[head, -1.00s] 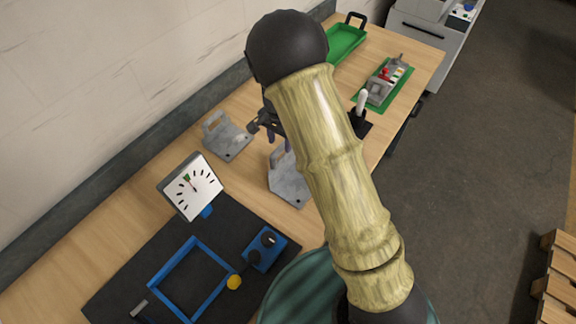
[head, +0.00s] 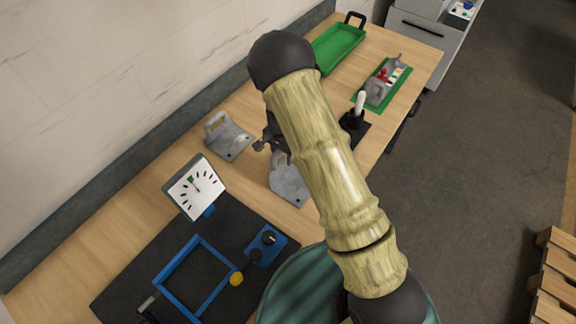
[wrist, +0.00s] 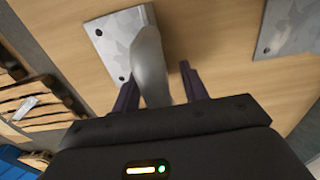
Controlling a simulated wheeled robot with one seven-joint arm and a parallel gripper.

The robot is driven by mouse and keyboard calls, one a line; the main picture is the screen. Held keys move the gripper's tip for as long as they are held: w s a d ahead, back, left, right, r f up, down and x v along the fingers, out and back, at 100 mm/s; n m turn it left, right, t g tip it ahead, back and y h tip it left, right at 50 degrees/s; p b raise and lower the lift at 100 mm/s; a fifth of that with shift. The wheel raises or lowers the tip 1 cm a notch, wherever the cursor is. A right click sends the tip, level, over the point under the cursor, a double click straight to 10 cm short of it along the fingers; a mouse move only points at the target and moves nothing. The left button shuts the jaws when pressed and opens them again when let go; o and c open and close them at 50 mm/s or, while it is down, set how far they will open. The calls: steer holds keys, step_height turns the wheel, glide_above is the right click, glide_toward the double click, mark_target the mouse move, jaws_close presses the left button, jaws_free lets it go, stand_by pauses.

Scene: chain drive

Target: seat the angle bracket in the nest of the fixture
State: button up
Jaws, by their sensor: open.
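A grey metal angle bracket (head: 288,182) stands on the wooden bench beneath my gripper (head: 272,143), partly hidden by my arm. In the wrist view, its base plate (wrist: 112,40) with dark holes lies on the bench. A rounded grey upright part (wrist: 150,65) rises between the two dark fingers of my gripper (wrist: 158,84). The fingers are apart; I cannot tell whether either touches it. A second grey bracket-like piece (head: 230,140) stands to the left, near the wall. A blue rectangular frame (head: 163,274), possibly the fixture nest, lies on a black mat.
A dial gauge (head: 195,187) stands at the mat's back edge. A blue block with a black knob (head: 268,240) and a yellow ball (head: 236,279) are beside the frame. A green tray (head: 338,47), a grey box on a green mat (head: 378,90) and a white-handled lever (head: 360,103) are farther back.

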steer(key=shift+f, duration=0.1)
steer(key=shift+c, duration=0.2)
jaws_close()
steer(key=shift+w, duration=0.1)
stand_by(1.4)
